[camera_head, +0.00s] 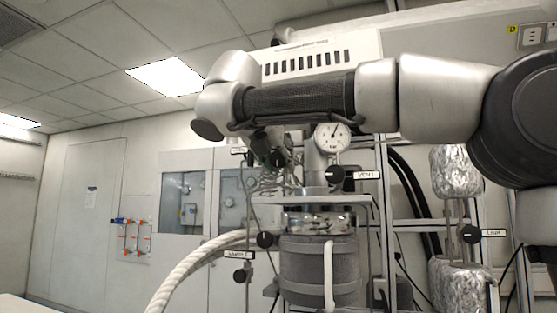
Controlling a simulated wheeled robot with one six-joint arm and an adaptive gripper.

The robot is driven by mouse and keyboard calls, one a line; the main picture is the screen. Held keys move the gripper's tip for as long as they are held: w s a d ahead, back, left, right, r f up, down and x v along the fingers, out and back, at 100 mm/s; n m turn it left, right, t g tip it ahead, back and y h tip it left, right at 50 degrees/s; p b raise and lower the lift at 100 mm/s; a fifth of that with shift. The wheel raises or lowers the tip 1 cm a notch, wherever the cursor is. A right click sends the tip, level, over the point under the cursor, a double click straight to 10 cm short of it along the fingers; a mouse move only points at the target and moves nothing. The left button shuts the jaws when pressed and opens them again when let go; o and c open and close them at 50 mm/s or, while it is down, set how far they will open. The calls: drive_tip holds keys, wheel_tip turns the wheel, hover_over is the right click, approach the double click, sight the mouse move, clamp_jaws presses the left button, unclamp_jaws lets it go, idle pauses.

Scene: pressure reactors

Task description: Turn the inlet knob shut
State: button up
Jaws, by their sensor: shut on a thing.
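My gripper (272,156) is small and dark in the picture, below my forearm and left of the pressure gauge. It is shut at the inlet valve, by a small white label (238,151) that is too small to read for sure. The inlet knob itself is mostly hidden by the gripper's fingers, so its turn angle cannot be told. The reactor (318,268) stands below, with a grey jacket and a glass band on top.
A pressure gauge (332,137) and the black VENT knob (335,175) sit right of the gripper. Another black knob (265,239) and the SAMPLE valve (240,275) are lower left, by a thick white hose (190,267). Foil-wrapped vessels (455,172) stand at right.

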drive_tip(key=m+y, duration=0.1)
drive_tip(key=m, duration=0.1)
drive_tip(key=shift+m+t+y, duration=0.3)
drive_tip(key=shift+m+t, duration=0.1)
drive_tip(key=m+t+y, duration=0.1)
drive_tip(key=m+y, duration=0.1)
drive_tip(key=m, duration=0.1)
drive_tip(key=m+t+y, duration=0.1)
drive_tip(key=m, duration=0.2)
drive_tip(key=shift+t, duration=0.3)
drive_tip(key=shift+m+t+y, duration=0.4)
drive_tip(key=shift+m+t, duration=0.2)
drive_tip(key=shift+m, duration=1.1)
drive_tip(key=o, duration=1)
